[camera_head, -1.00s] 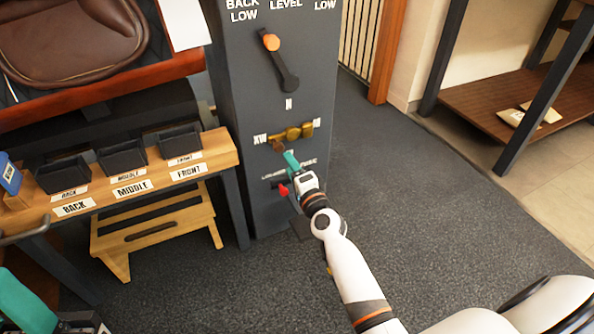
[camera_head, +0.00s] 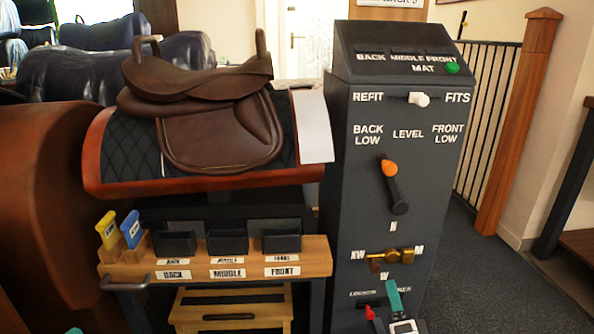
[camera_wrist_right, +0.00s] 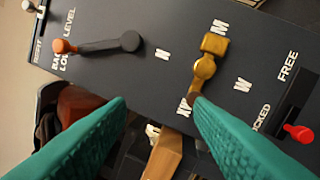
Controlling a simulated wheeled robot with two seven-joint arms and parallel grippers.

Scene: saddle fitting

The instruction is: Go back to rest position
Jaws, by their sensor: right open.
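My right gripper (camera_head: 394,292) is at the bottom of the head view, in front of the dark control column (camera_head: 372,240). In the right wrist view its two teal fingers (camera_wrist_right: 155,100) stand wide apart with nothing held between them. The brass handle (camera_head: 390,257) is just above the gripper in the head view. In the wrist view it ends near the right fingertip; I cannot tell whether they touch. A red-tipped lever (camera_head: 370,312) is left of the gripper. Only a teal sliver of my left gripper (camera_head: 73,331) shows at the bottom edge, so its jaws are hidden.
A brown saddle (camera_head: 215,125) rests on a stand at left. A wooden shelf (camera_head: 310,262) holds black bins and yellow and blue items. An orange-tipped lever (camera_head: 392,185) and a white-knobbed switch (camera_head: 419,99) are on the column. Open carpet (camera_head: 490,290) lies to the right.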

